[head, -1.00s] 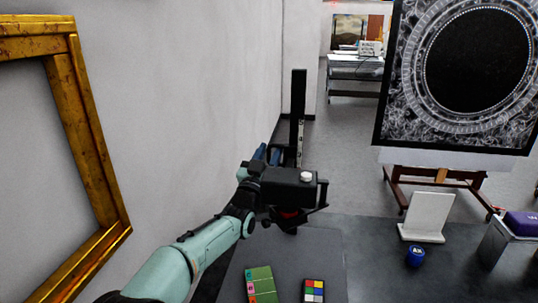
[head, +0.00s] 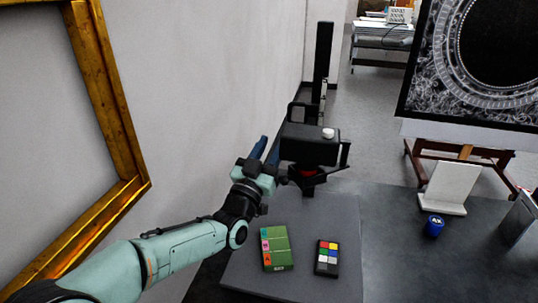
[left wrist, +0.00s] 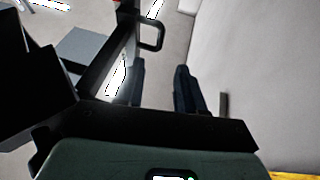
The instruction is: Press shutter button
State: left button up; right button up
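The shutter button is the small white round knob (head: 327,133) on top of the black camera (head: 308,149), near its right end. The camera stands upright on a black mount with a red part at the far end of the dark table. My left gripper (head: 267,149) is just left of the camera, with its blue fingers pointing away from me. In the left wrist view, the two dark fingers (left wrist: 162,88) are apart with nothing between them. A dark body, probably the camera, fills the left edge there. The button does not show in that view. My right gripper is not in view.
A green card with coloured tabs (head: 276,248) and a colour checker (head: 327,257) lie on a grey board (head: 290,280). A blue jar (head: 433,226) and a white stand (head: 446,188) are at right. A gold frame (head: 118,130) and wall bound the left. A dark post rises behind the camera.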

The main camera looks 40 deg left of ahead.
aim_at(327, 133)
jog(key=k+l, duration=0.2)
jog(key=k, duration=0.3)
jog(key=k+l, duration=0.25)
jog(key=k, duration=0.2)
jog(key=k+l, duration=0.2)
jog(key=k, duration=0.3)
